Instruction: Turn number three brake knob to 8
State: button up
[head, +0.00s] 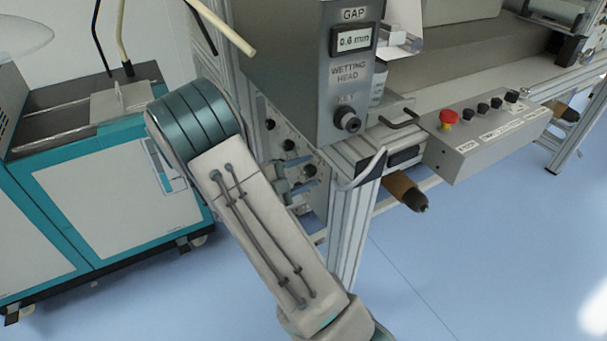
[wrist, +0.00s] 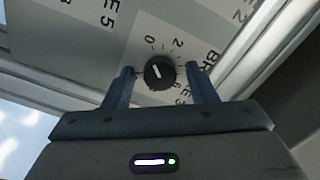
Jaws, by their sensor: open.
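A black round knob (wrist: 159,72) with a white pointer line sits on a pale dial plate in the wrist view. The pointer tilts up and left, roughly toward the printed 0. A 2 is readable at upper right; lower numbers are partly hidden. My gripper (wrist: 160,76) is open, with one finger on each side of the knob; contact is not clear. In the head view, my gripper (head: 300,178) is at the side panel, partly hidden by my arm.
Other black knobs (head: 289,145) line the side panel. A metal upright (head: 352,235) and a curved bracket (head: 362,170) stand close to the right of my gripper. A control box (head: 487,137) with a red button is further right. A teal cabinet (head: 110,195) stands left.

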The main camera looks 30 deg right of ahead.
jog(key=c, duration=1)
